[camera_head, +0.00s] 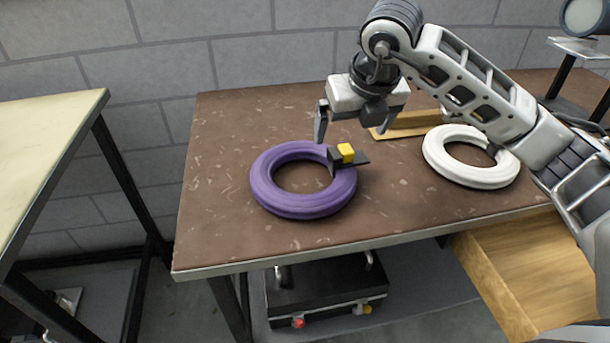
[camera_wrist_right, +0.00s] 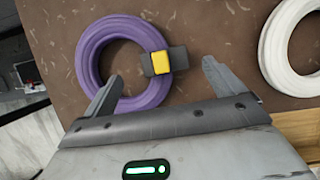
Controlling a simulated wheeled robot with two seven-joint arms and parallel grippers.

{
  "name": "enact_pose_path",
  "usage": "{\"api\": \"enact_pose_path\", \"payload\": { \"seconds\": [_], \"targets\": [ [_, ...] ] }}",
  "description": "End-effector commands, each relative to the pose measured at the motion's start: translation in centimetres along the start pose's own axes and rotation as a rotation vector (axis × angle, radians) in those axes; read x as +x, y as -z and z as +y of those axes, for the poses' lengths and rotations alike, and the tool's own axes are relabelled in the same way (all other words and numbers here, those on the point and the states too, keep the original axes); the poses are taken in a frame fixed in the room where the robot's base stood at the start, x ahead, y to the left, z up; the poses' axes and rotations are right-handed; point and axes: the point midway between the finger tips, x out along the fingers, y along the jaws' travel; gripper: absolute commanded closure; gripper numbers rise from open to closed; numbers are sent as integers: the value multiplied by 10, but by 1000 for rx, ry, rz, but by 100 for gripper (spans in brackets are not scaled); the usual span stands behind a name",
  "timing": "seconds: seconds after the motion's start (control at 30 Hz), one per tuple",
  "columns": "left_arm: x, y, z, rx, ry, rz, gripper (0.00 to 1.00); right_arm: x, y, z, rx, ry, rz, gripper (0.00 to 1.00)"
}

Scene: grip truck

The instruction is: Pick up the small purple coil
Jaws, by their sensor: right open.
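The purple coil (camera_head: 268,194) lies flat on the brown table, left of the middle. A dark clip with a yellow block (camera_head: 346,153) sits on its right rim. In the right wrist view the purple coil (camera_wrist_right: 92,50) lies beyond the fingers, with the yellow block (camera_wrist_right: 160,63) between them in the picture. My right gripper (camera_head: 345,125) hangs above and behind the coil's right side, open and empty, apart from it. It also shows in the right wrist view (camera_wrist_right: 160,82). My left gripper is in neither view.
A white coil (camera_head: 440,170) lies on the brown table (camera_head: 225,235) to the right, under my right arm. A wooden piece (camera_head: 412,124) lies behind it. A pale table (camera_head: 45,135) stands at the left across a gap. A black case (camera_head: 325,290) is below.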

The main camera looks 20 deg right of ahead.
Motion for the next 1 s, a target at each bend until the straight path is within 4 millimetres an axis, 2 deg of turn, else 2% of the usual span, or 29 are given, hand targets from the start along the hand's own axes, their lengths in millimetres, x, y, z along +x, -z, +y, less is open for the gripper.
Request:
{"api": "enact_pose_path", "payload": {
  "seconds": [0.1,0.27,0.47,0.6,0.87,0.93,1.0],
  "targets": [
    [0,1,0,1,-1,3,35,14,1,0,0,-1,2,6],
    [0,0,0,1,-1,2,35,23,2,-1,-1,-1,2,6],
    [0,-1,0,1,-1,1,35,52,10,-8,-1,-1,5,6],
    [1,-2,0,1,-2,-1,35,66,8,-7,0,-3,1,6],
    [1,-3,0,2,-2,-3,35,69,8,-7,-2,-2,0,6],
    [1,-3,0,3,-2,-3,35,69,8,-7,-2,-3,0,20],
    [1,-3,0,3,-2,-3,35,69,8,-7,-2,-3,0,40]
  ]
}}
